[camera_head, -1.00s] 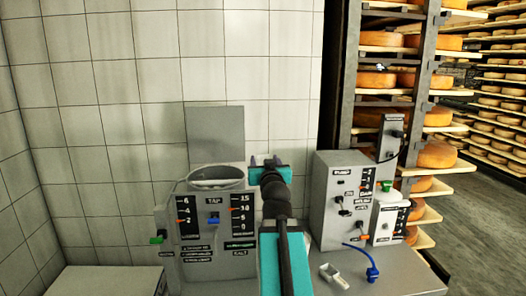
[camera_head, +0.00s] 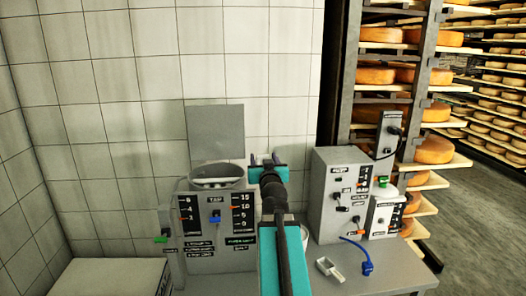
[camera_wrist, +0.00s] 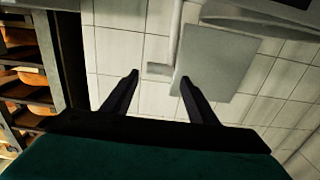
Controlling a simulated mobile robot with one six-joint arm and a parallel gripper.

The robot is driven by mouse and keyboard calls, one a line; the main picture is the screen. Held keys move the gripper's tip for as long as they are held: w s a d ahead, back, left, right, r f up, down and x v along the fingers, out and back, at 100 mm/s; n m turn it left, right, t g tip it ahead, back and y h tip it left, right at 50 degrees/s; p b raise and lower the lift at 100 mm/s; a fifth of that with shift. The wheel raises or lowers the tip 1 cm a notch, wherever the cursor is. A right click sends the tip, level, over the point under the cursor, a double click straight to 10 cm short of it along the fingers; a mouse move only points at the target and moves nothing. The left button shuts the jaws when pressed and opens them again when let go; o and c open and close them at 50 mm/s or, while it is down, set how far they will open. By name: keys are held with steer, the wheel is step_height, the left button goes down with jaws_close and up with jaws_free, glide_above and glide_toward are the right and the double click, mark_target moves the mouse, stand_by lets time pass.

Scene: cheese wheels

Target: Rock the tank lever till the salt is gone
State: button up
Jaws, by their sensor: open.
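The grey tank (camera_head: 171,215) stands left of centre in the head view, with a round open top (camera_head: 218,183), a blue tap handle (camera_head: 215,218) and scales on its front. A green-ended lever (camera_head: 161,239) sticks out at its left side. My gripper (camera_head: 267,158) is raised just right of the tank's top. In the wrist view my gripper (camera_wrist: 157,84) is open, with nothing between its fingers. A pale rod with a short crosspiece (camera_wrist: 159,69) shows just beyond the fingertips; I cannot tell whether it is the tank lever. The salt inside is not visible.
A grey panel (camera_head: 215,132) stands against the tiled wall behind the tank. A second grey machine (camera_head: 323,190) stands to the right, with a small scoop (camera_head: 329,269) and a blue-ended cable (camera_head: 367,268) before it. Cheese shelves (camera_head: 432,170) fill the right side.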

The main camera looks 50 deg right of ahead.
mark_target(263, 155)
steer(key=shift+w+d+r+p, duration=0.1)
steer(key=shift+w+d+p, duration=0.45)
steer(key=shift+p, duration=1.6)
steer(key=shift+x, duration=1.4)
jaws_close()
